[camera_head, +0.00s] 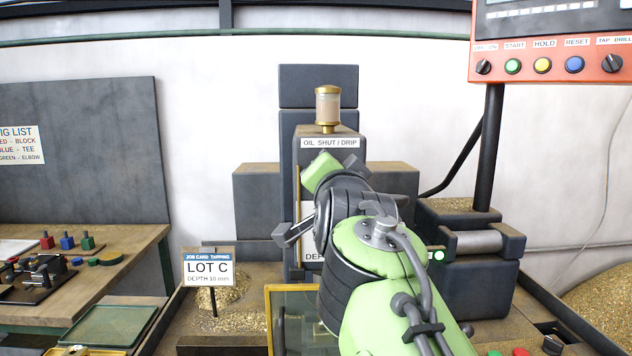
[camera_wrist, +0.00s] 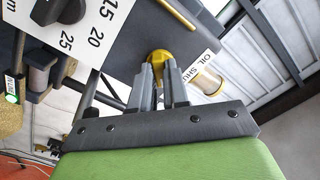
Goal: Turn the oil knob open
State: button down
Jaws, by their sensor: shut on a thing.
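The oil knob (camera_wrist: 159,55) is a small round yellow-gold knob on the dark machine face, beside the "OIL SHUT / DRIP" label (camera_wrist: 199,75). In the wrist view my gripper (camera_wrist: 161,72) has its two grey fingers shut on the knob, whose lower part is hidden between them. In the head view my gripper (camera_head: 350,164) is against the machine column, just below the label (camera_head: 330,143), and its green body and my arm hide the knob. A brass-capped oil cup (camera_head: 328,105) stands upright on top of the column; it also shows in the wrist view (camera_wrist: 207,82).
A depth scale with a dark pointer (camera_wrist: 62,12) is near the knob. A control panel (camera_head: 550,65) hangs at the upper right. A "LOT C" sign (camera_head: 208,269) stands at the left, and a yellow-framed clear guard (camera_head: 285,315) is below my arm. A workbench (camera_head: 120,262) is farther left.

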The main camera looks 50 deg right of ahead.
jog(key=shift+f+m, duration=0.1)
jog(key=shift+m, duration=0.2)
jog(key=c, duration=1.1)
grip_release()
jog(key=v, duration=1.5)
jog(key=shift+s+a, duration=0.3)
